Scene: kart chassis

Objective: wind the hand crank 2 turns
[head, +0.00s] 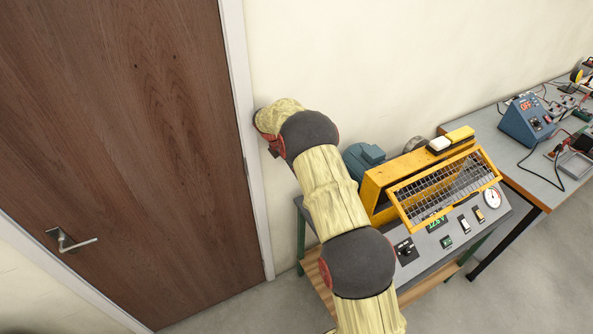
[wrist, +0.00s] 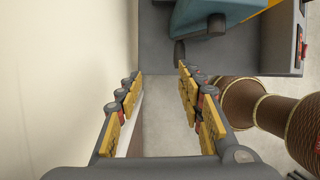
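My gripper (wrist: 158,78) is open and empty in the wrist view. Its two yellow-padded fingers stand well apart, with only pale floor showing between them. A small dark handle-like piece (wrist: 180,53) stands just beyond the right fingertip, below a blue housing (wrist: 205,16); I cannot tell whether it is part of the hand crank. No finger visibly closes around it. In the head view, the yellow machine (head: 378,185) has a blue-green motor-like part (head: 362,160) at its left end. My arm hides the area left of that, and my gripper does not show there.
A wall lies close to the left finger in the wrist view. A brown wooden door (head: 120,150) stands left of my arm. The machine's grey control panel (head: 465,222) has a knob, switches and a gauge. A workbench (head: 520,165) with instruments stands at right.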

